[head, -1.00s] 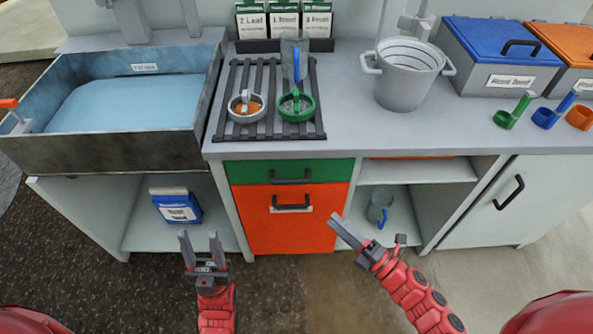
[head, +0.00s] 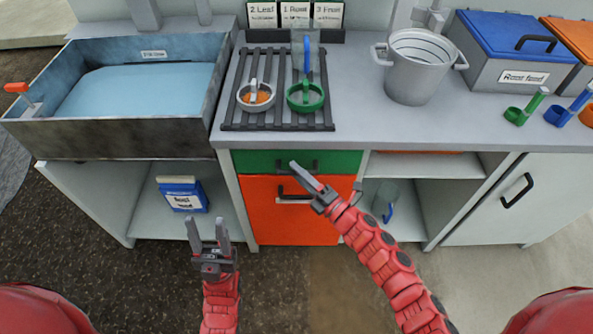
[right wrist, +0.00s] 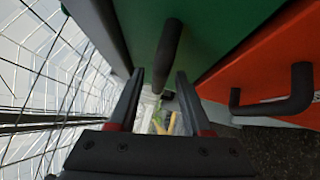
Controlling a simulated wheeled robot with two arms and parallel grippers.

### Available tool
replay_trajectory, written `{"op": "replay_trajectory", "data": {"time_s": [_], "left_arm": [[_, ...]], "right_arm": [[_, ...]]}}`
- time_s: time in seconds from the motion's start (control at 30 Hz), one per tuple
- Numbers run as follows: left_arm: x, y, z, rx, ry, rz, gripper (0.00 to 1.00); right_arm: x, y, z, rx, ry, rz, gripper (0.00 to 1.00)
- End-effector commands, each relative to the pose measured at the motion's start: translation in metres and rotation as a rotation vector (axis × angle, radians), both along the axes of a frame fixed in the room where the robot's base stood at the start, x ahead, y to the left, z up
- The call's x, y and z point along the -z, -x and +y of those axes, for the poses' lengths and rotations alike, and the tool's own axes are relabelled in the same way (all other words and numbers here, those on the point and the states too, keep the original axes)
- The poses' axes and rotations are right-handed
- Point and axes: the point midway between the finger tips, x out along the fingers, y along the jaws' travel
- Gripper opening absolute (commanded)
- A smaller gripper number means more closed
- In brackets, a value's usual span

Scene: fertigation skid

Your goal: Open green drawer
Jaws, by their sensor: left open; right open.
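The green drawer (head: 345,161) is the narrow top front under the counter, and it looks shut. Its dark bar handle shows in the right wrist view (right wrist: 168,52), lined up between my fingertips; I cannot tell whether it is within their reach. My right gripper (head: 296,168) is open in front of the green drawer, its fingers hiding part of the handle. It also shows in the right wrist view (right wrist: 159,76), with nothing gripped. My left gripper (head: 207,220) is open and empty, low in front of the open shelf.
An orange drawer (head: 265,220) with its own dark handle (right wrist: 285,95) sits just below. The counter above holds a rack (head: 240,90) with two ringed cups, a grey bucket (head: 412,75) and a blue-lidded bin (head: 490,70). A water basin (head: 120,135) is left.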

Motion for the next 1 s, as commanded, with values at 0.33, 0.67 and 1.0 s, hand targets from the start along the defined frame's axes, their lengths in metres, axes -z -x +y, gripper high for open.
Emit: {"op": "replay_trajectory", "data": {"time_s": [0.33, 0.67, 1.0], "left_arm": [[-0.0002, 0.0, 0.0, 0.0, 0.0, 0.0, 0.5], [-0.0002, 0.0001, 0.0, 0.0, 0.0, 0.0, 0.5], [-0.0002, 0.0, 0.0, 0.0, 0.0, 0.0, 0.5]], "right_arm": [[-0.0021, -0.0054, 0.0066, -0.001, -0.001, -0.001, 0.49], [-0.0018, -0.0053, 0.0062, -0.001, -0.001, -0.001, 0.0], [-0.0016, -0.0053, 0.0061, -0.001, -0.001, -0.001, 0.0]]}}
